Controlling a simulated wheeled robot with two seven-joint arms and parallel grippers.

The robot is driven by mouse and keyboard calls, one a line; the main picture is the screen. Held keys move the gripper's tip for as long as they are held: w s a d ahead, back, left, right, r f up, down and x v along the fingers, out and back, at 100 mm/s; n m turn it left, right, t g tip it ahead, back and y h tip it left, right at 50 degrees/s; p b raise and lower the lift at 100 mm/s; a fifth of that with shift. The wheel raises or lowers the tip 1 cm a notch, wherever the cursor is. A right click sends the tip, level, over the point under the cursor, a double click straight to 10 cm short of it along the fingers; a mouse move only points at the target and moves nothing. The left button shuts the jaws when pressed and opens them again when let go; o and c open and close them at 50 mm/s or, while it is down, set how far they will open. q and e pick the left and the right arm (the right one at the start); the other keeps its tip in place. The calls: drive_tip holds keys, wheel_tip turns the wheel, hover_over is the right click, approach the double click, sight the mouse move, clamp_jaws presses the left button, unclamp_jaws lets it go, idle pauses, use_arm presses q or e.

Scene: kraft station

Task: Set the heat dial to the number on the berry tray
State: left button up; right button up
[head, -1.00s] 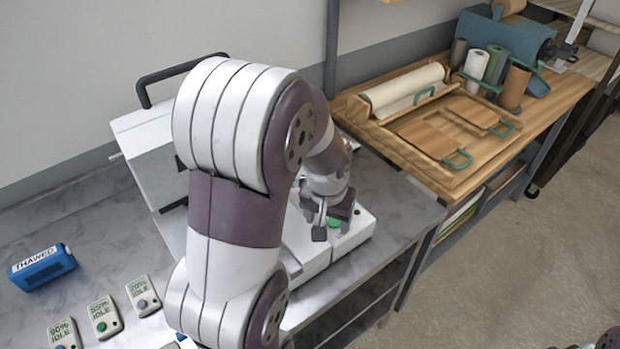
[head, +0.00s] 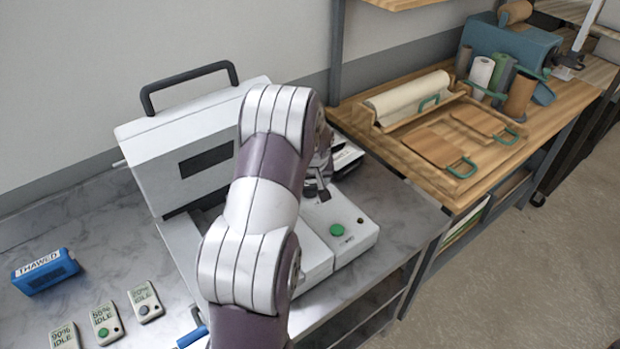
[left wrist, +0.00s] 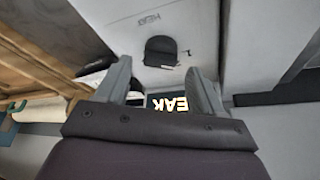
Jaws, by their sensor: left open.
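My left gripper (head: 320,191) is above the back part of the white control box (head: 352,246), behind its green button (head: 337,230). In the left wrist view the left gripper (left wrist: 160,88) is open, with nothing between its fingers. A dark heat dial (left wrist: 161,50) with a short pointer mark beside it sits ahead of the fingertips, apart from them. The word HEAT is printed upside down near it. The arm and gripper hide the dial in the head view. I cannot make out the berry tray or its number. My right gripper is not in view.
The white machine (head: 152,146) with a black handle stands behind my arm. A blue THAWED block (head: 45,271) and small IDLE displays (head: 145,302) lie at left. A dark panel with bright letters (left wrist: 168,103) shows between the fingers. A wooden bench (head: 400,115) is at right.

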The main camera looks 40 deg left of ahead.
use_arm(q)
drive_tip(key=shift+w+a+f, duration=0.1)
drive_tip(key=shift+w+f, duration=0.05)
drive_tip(key=shift+f, duration=0.45)
